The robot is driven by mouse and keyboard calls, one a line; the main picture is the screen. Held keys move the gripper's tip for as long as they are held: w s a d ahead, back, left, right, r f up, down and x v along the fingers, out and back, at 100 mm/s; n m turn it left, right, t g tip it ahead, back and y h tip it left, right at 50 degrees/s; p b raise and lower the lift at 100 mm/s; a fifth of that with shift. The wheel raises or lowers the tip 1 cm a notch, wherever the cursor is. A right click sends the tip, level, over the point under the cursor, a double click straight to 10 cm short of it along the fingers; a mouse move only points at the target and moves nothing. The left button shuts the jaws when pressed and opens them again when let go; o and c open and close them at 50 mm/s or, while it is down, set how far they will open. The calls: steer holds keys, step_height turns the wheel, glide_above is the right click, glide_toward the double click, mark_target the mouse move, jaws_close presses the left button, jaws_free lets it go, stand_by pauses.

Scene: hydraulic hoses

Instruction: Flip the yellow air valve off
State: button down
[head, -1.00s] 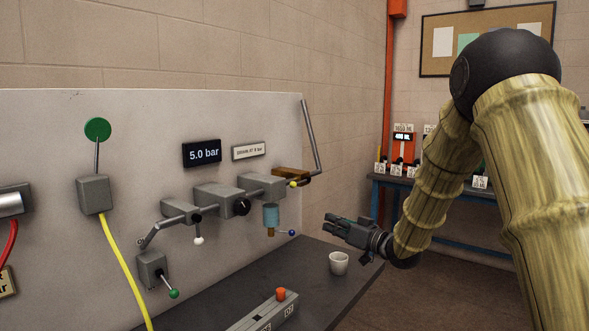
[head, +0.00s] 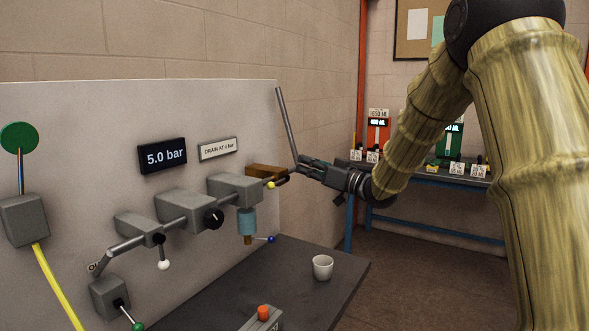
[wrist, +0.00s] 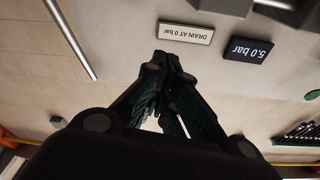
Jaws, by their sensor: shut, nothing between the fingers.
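The yellow-knobbed valve lever (head: 270,184) shows in the head view, at the brass-coloured block (head: 268,171) on the right end of the pipe row. My gripper (head: 300,164) is shut and empty, just right of the block and beside the thin upright metal rod. I cannot tell whether it touches the lever or rod. In the wrist view the closed fingers (wrist: 168,75) point toward the panel; the yellow knob is not visible there.
A display (head: 163,156) reads 5.0 bar, beside a sign (head: 218,148) reading "DRAIN AT 0 bar". White (head: 163,265), blue (head: 271,239) and green (head: 138,326) knobs sit lower. A white cup (head: 322,267) stands on the dark bench (head: 300,300).

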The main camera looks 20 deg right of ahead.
mark_target(278, 182)
steer(key=f+p+x, duration=0.2)
steer(key=x, duration=0.9)
steer(key=f, duration=0.2)
steer(key=f+p, duration=0.1)
steer(key=f, duration=0.1)
steer(key=shift+s+d, duration=0.2)
steer(key=shift+d, duration=0.05)
